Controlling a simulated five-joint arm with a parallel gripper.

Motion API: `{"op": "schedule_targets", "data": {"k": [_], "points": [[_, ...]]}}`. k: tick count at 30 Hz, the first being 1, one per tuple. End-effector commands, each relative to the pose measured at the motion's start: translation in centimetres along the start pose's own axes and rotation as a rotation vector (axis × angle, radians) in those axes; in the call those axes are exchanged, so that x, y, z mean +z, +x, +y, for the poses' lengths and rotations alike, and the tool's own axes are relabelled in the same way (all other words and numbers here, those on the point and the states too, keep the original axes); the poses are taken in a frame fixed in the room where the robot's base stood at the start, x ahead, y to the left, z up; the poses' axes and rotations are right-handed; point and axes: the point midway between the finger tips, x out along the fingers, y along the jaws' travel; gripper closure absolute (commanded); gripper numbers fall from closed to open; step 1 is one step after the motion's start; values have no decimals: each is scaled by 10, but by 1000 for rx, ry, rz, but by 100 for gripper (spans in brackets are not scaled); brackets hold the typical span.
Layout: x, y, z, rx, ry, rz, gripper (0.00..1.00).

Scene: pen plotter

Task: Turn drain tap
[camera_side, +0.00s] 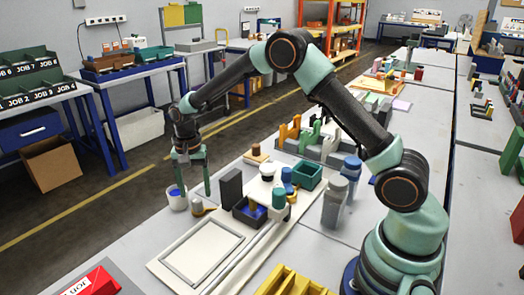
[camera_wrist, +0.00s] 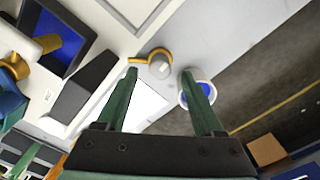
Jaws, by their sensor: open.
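What looks like the drain tap is a grey round knob with a yellow curved lever (camera_side: 203,211), at the table's left edge in the side view. In the wrist view the knob (camera_wrist: 160,66) lies just beyond and between my fingertips, with the lever pointing left from it. My gripper (camera_side: 195,189) is open and empty, pointing down above the tap; its fingers also show in the wrist view (camera_wrist: 159,74). A white cup with blue inside (camera_side: 177,204) is beside the tap, partly behind my right finger in the wrist view (camera_wrist: 212,87). Contact with the tap cannot be told.
A black upright block (camera_side: 231,188) stands right of the tap. A dark tray with blue inside (camera_side: 239,215) and a teal bin (camera_side: 308,176) are farther right. A white framed board (camera_side: 200,252) lies in front. Beyond the table's left edge is open floor.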

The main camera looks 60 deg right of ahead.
Motion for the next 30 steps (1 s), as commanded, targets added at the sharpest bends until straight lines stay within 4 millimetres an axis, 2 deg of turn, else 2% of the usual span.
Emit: {"op": "schedule_targets", "data": {"k": [3,6,17,18,23,24,30], "points": [[0,17,1,3,0,-2,31],[0,25,0,1,0,-1,31],[0,31,0,0,0,0,31],[0,31,0,0,0,0,35],[0,30,0,0,0,0,96],[0,30,0,0,0,0,100],[0,30,0,0,-8,0,100]]}}
